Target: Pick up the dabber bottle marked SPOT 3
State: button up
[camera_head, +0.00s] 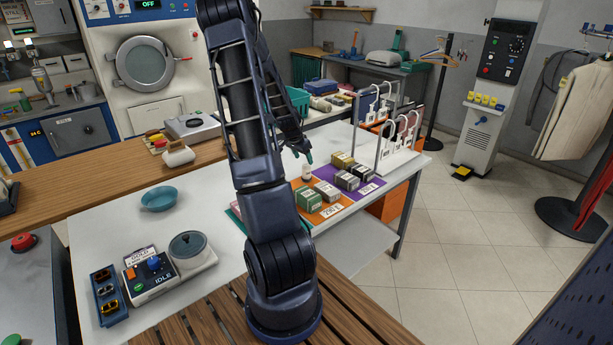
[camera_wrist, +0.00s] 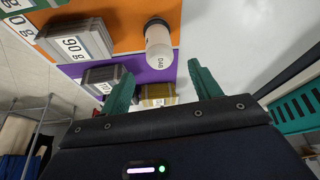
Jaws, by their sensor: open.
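In the head view my gripper (camera_head: 302,155) hangs just above the bottle, partly hidden by my arm.
Labelled blocks, including a green block (camera_head: 309,199) and a grey block marked 90 g (camera_wrist: 75,43), stand close by on an orange mat (camera_head: 331,211) and a purple mat (camera_head: 367,188).

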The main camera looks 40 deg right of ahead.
aim_at(308, 171)
jog(key=x, duration=0.9)
jog(key=shift+a+f, duration=0.1)
jog(key=shift+f, duration=0.3)
jog(key=c, duration=1.1)
jog(key=shift+r, duration=0.15)
